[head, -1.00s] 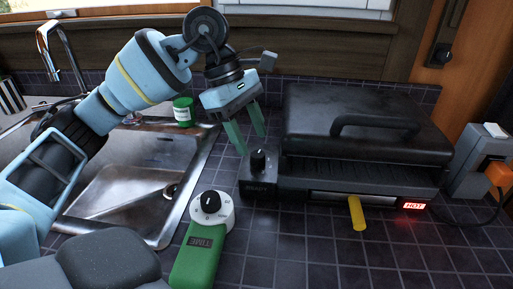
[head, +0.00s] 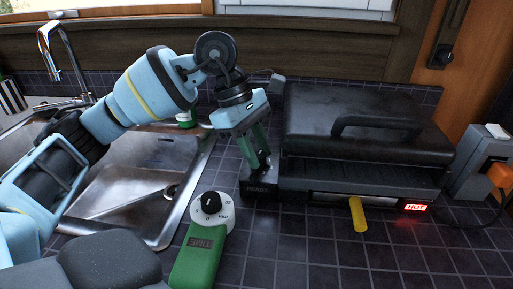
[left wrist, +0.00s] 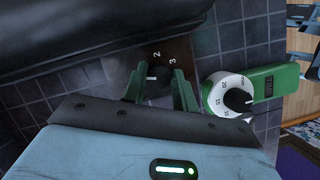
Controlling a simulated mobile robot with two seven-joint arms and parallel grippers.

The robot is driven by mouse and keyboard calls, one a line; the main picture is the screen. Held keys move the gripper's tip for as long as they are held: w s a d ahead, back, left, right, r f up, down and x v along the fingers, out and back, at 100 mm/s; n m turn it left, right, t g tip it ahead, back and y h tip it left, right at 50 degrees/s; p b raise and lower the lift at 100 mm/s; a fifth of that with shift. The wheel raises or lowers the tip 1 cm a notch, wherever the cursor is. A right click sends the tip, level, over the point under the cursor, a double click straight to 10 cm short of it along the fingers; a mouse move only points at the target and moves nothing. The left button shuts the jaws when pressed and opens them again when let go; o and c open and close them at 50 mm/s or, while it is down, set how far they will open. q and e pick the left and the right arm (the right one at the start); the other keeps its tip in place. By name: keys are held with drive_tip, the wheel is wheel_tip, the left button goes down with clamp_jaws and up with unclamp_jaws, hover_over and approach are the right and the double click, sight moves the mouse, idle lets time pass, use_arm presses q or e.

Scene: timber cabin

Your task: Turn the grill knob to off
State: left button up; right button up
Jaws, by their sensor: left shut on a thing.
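The grill (head: 365,120) is a black machine with a closed lid on the tiled counter. Its red sign (head: 416,207) reads HOT. The grill knob is a small black dial on a dark box (head: 260,192) at the grill's left side. My left gripper (head: 265,160) comes down from above and is shut on the knob (left wrist: 157,75), one green finger on either side. In the left wrist view the numbers 2 and 3 show beside the knob; its other marks are hidden by the fingers. My right gripper is not in view.
A green timer (head: 200,255) with a white dial lies in front of the knob box. A steel sink (head: 120,205) is at the left. A yellow handle (head: 357,214) sticks out of the grill's front. A grey box with an orange plug (head: 478,160) stands at the right.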

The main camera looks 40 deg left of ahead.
use_arm(q)
drive_tip(key=shift+n+t+p, duration=0.45)
drive_tip(key=shift+n+t, duration=0.15)
drive_tip(key=shift+n, duration=1)
drive_tip(key=o, duration=1)
drive_tip(key=shift+r, duration=0.1)
drive_tip(key=v, duration=0.7)
drive_tip(key=shift+r, duration=0.3)
drive_tip(key=shift+s, duration=0.1)
